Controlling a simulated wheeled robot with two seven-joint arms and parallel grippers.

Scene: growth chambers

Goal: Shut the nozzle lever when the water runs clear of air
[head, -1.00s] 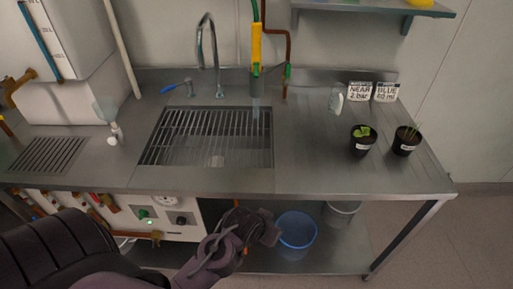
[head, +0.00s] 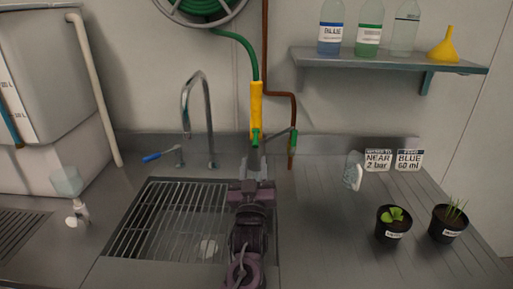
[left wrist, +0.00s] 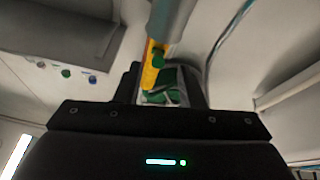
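The yellow nozzle (head: 256,105) hangs upright over the sink (head: 170,225) on a green hose. A green part, seemingly its lever (head: 255,136), shows low on it. My left gripper (head: 253,172) is just below the nozzle, pointing at its lower end. In the left wrist view the yellow nozzle (left wrist: 153,68) and the green lever (left wrist: 168,80) show between my spread fingers; the fingers look open, and I cannot tell whether they touch. The nozzle outlet and any water from it are largely hidden by my gripper. My right gripper is not in view.
A copper pipe (head: 265,60) with a green valve (head: 294,138) is right of the nozzle. The tap (head: 185,100) stands left. Two potted plants (head: 393,222) and label cards (head: 378,160) are on the right counter. A shelf (head: 390,61) with bottles is above.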

